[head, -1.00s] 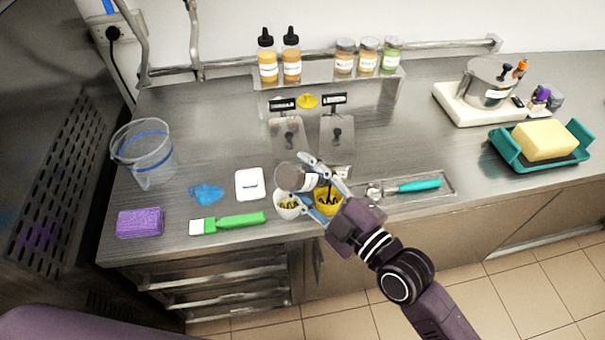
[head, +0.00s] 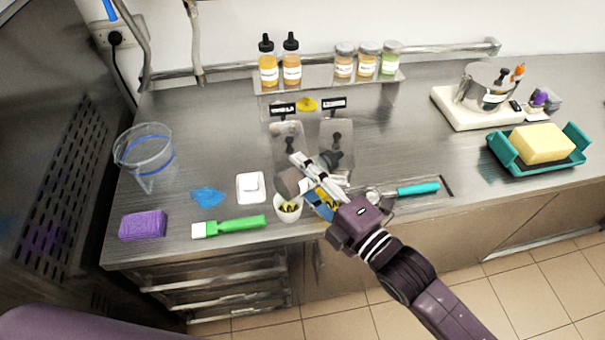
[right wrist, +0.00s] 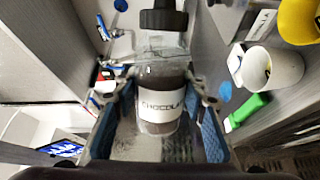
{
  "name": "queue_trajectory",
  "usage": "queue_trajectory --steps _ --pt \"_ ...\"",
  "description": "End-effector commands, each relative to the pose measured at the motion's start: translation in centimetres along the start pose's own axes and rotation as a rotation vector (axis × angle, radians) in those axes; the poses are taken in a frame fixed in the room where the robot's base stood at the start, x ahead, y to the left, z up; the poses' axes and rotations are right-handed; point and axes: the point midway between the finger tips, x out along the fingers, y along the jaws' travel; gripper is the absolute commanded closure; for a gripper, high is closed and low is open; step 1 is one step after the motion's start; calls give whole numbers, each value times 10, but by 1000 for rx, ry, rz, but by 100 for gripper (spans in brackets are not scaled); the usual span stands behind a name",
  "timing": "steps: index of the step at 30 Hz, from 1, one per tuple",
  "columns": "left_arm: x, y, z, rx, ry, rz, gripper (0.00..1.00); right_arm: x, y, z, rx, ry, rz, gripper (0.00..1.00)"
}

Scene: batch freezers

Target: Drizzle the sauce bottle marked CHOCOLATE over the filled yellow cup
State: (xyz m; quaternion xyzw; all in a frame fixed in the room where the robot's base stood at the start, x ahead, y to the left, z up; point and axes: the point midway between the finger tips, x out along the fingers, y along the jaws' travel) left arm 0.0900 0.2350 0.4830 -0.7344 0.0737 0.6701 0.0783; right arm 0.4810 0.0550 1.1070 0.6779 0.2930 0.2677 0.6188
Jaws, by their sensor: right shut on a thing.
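My right gripper (head: 313,175) is shut on the sauce bottle; the bottle (right wrist: 160,95) reads CHOCOLATE on its white label and has a black cap in the right wrist view. In the head view the fingers cross in front of the tilted bottle; its brown end (head: 288,184) shows at left and a dark end at upper right. The yellow cup (head: 325,202) is below the gripper, mostly hidden by it; it also shows at the upper right of the right wrist view (right wrist: 300,20). Its filling is hard to see. My left gripper is not in view.
A white cup (head: 288,211) stands just left of the yellow cup. A green-handled brush (head: 235,225), white dish (head: 250,187) and purple sponge (head: 143,225) lie further left. A teal-handled scoop (head: 415,189) lies right. Two sauce bottles (head: 291,65) and several jars stand on the rear shelf.

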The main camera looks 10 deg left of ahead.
Motion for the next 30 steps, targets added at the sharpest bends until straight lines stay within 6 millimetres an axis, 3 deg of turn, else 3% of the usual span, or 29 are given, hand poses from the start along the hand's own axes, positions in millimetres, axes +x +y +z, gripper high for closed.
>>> queue_trajectory --steps 6,17,30 --pt "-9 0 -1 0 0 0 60 0 10 -1 -123 1 2 86" --pt "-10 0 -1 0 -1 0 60 0 11 -1 -141 1 3 86" --pt "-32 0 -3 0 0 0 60 0 33 -3 -415 2 2 86"
